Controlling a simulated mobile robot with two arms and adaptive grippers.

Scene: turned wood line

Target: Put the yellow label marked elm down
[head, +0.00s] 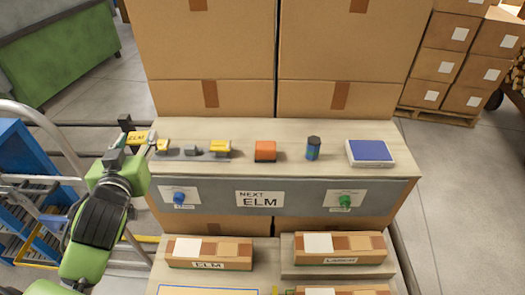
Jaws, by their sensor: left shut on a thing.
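The yellow label marked ELM (138,137) is in my left gripper (132,148), which is shut on it. The gripper is at the left end of the pale worktop (290,165), and the label shows just above its fingers. I cannot tell whether the label touches anything else. A low grey rack (192,154) lies right beside it on the worktop, with a yellow piece (162,145) at its left and another yellow piece (220,146) at its right. My right gripper is not in view.
An orange block (265,151), a dark jar (313,148) and a blue pad (370,151) stand along the worktop. A sign (259,199) below reads NEXT ELM. Cartons marked ELM (208,265) and LARCH (340,260) lie in front. Large cardboard boxes (205,45) rise behind.

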